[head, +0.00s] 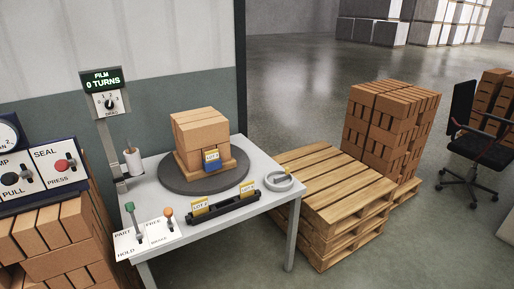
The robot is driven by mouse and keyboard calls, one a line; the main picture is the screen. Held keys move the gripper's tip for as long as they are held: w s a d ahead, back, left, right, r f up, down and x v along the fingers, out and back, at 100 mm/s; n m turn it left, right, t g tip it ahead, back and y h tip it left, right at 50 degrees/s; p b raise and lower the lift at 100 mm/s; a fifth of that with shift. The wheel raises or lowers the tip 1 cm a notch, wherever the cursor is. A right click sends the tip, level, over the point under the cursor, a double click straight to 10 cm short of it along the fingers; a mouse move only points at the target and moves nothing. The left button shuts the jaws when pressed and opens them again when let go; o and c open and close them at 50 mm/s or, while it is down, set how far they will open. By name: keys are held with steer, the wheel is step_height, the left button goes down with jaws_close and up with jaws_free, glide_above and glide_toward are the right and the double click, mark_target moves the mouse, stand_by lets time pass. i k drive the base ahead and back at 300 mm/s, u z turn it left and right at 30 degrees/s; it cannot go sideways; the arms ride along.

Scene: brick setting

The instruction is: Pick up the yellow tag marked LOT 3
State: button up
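The left tag (200,207) shows "LOT" with a number too small to read for sure. The right tag (248,197) also carries small print that I cannot read clearly. I cannot tell which tag is marked LOT 3. My gripper is not in view.
The brick stack stands on a dark round turntable (178,181) on the white table (259,168). A film display post (103,88), levers (131,214) and a grey ring (280,181) surround the rack. A wooden pallet (335,190) stands right of the table; open floor lies at the lower right.

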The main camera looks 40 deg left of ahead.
mark_target(213, 155)
steer(key=u, duration=0.45)
steer(key=i, duration=1.3)
steer(key=u, duration=1.9)
steer(key=i, duration=0.9)
steer(key=u, duration=1)
steer(key=i, duration=0.65)
steer(key=u, duration=0.2)
